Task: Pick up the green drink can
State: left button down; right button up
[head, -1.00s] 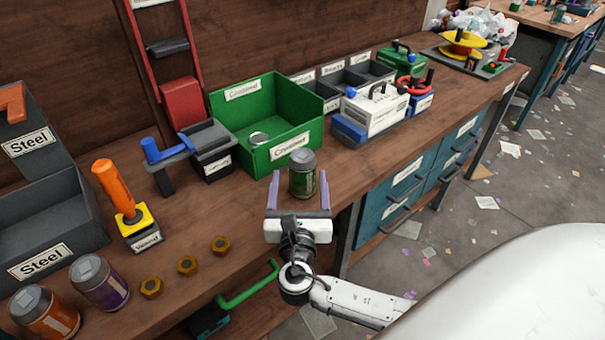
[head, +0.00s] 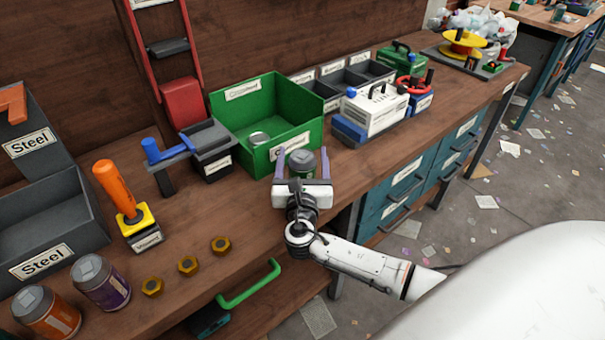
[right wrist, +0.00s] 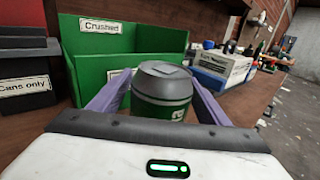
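The green drink can (head: 302,166), with a grey top, stands upright on the bench in front of the green "Crushed" bin. It also shows in the right wrist view (right wrist: 163,97). My right gripper (head: 301,160) is open, with one purple finger on each side of the can. In the right wrist view the fingers (right wrist: 163,88) flank the can, and small gaps seem to show beside it. The gripper's palm hides the lower part of the can. My left gripper is not in view.
The green bin (head: 228,112) stands close behind the can and holds a can. A white-and-blue box (head: 372,112) stands to the right.

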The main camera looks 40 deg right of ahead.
jog(key=c, duration=0.9)
jog(key=shift+c, duration=0.2)
